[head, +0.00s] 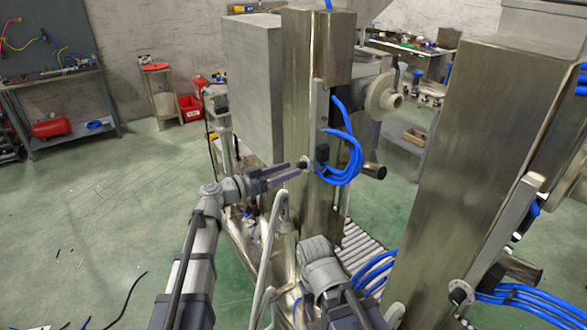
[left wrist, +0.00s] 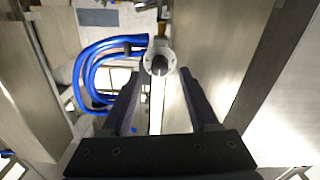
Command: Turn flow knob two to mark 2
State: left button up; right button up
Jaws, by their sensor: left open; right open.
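A small flow knob with a dark centre and pale round dial (head: 303,163) sits on the front column's side bracket. In the left wrist view the same dial (left wrist: 150,55) appears just past and between the fingertips. My left gripper (head: 289,172) is open and empty, pointing at this knob. Its two dark fingers (left wrist: 160,80) lie either side of the line to the knob, with no clear contact. A similar knob (head: 459,293) sits on the right column. No knob number or dial mark is readable. My right arm shows at bottom centre; its gripper fingers are not visible.
Blue hoses (head: 345,155) loop out beside the left knob; they also show in the left wrist view (left wrist: 92,75). More blue hoses (head: 530,300) hang by the right column (head: 455,170). A roller conveyor (head: 365,250) runs between the columns. Open green floor lies left.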

aim_at(301, 166)
pick_arm(q)
jog(key=shift+x, duration=1.3)
jog(key=shift+c, duration=0.3)
grip_shut()
